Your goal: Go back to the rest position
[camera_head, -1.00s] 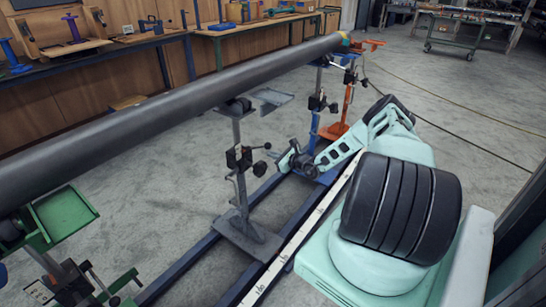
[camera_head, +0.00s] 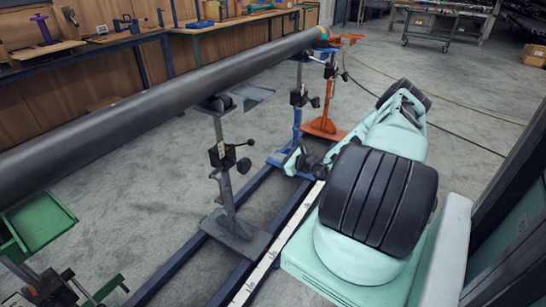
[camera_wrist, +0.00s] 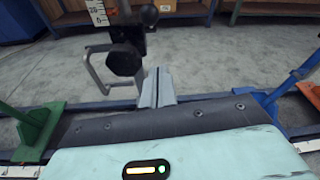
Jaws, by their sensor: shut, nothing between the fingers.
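My gripper shows in the wrist view as two grey fingers (camera_wrist: 157,87) pressed together with nothing between them. Beyond them in that view stand a dark clamp knob and a bent metal handle (camera_wrist: 98,72). In the head view my arm is folded back on itself at the right, its wrist end low beside the blue stand. The fingers cannot be made out there. A long grey pipe (camera_head: 150,105) lies across several stands, left of my arm and apart from it.
A grey stand (camera_head: 228,180), a blue stand (camera_head: 297,115) and an orange stand (camera_head: 327,100) rise along blue floor rails (camera_head: 190,255) with a white scale strip (camera_head: 285,240). A green tray (camera_head: 35,222) is at lower left. A workbench (camera_head: 90,50) lines the back.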

